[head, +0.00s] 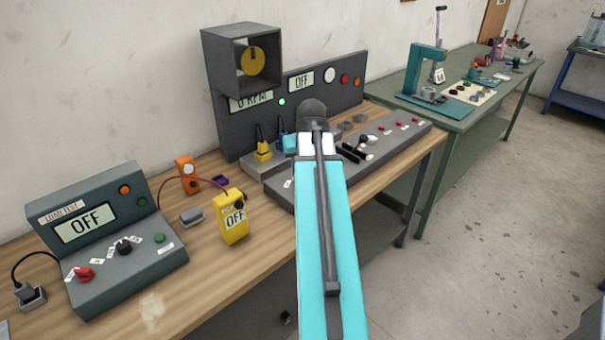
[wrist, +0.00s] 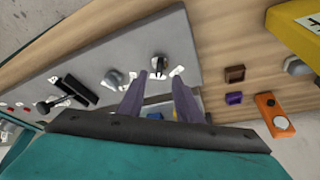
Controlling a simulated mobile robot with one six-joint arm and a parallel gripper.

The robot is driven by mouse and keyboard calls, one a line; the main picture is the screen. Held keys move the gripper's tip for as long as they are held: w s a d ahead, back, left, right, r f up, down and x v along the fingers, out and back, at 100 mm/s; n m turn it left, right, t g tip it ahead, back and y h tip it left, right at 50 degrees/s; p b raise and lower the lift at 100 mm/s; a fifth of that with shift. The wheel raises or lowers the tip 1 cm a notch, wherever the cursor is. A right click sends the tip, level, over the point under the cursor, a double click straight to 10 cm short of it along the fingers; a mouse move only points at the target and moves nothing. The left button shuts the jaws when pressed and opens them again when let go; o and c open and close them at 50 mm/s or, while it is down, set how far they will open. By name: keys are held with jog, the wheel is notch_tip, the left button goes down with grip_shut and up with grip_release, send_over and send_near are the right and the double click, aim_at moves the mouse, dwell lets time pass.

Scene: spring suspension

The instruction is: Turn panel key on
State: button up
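The grey control panel (head: 380,159) lies on the wooden bench, its top partly hidden by my arm in the head view. In the wrist view, the panel (wrist: 90,45) carries a small dark knob (wrist: 158,63) with white labels on both sides, apparently the key. The head view hides this knob behind my arm. My gripper (wrist: 159,78) is open and empty, its two purple fingers apart. In the wrist view its tips flank the knob's near side; I cannot tell whether they touch it.
A grey knob (wrist: 113,78) and black levers (head: 354,152) sit on the same panel. A yellow meter (head: 232,217), an orange device (head: 187,173) and a load-test box (head: 115,249) stand on the bench at left. A boxed yellow disc (head: 252,61) is above.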

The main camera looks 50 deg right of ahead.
jog(key=b+v, duration=0.1)
jog(key=v, duration=0.6)
jog(key=shift+s, duration=0.1)
dwell(0.7)
